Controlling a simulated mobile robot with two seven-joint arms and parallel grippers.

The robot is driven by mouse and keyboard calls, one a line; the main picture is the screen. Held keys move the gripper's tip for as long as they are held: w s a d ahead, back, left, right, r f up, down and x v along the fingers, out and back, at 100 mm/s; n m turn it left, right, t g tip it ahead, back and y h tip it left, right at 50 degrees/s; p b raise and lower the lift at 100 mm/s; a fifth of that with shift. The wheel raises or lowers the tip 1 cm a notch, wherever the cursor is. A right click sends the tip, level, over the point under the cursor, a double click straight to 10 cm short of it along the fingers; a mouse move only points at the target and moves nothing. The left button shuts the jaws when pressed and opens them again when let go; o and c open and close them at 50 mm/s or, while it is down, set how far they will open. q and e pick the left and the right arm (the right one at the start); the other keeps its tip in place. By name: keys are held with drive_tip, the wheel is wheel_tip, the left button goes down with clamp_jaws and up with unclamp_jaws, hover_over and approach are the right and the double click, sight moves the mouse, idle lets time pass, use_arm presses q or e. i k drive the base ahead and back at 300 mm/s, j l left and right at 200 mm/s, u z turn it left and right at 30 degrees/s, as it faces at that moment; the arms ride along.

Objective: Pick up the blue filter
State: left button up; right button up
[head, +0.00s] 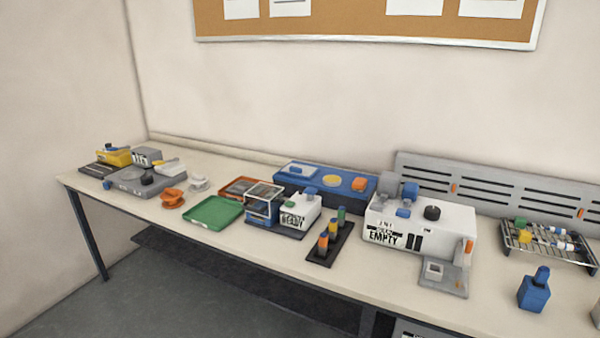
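I cannot tell for sure which thing is the blue filter, as the blue parts are small here. A small blue block with a narrower top (534,290) stands upright near the table's front right. A small blue piece (295,170) lies at the left end of a long blue tray (340,188). A wire rack (545,247) at the right holds several small white, yellow and blue pieces (520,222). Neither of my grippers shows in the head view.
A white machine marked EMPTY (420,232) stands at centre right. A smaller unit marked READY (300,212), a green tray (212,213) and orange spools (172,198) are to its left. A slotted grey panel (490,185) stands behind. Bare table (340,285) lies along the front.

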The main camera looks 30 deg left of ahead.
sight(302, 171)
drive_tip(key=i+j+u, duration=0.15)
drive_tip(key=j, duration=0.3)
drive_tip(key=i+j+u, duration=0.2)
drive_tip(key=j, duration=0.25)
drive_tip(key=i+j+u, duration=0.15)
drive_tip(key=j, duration=0.25)
drive_tip(key=i+j+u, duration=0.15)
drive_tip(key=j, duration=0.25)
drive_tip(key=i, duration=0.05)
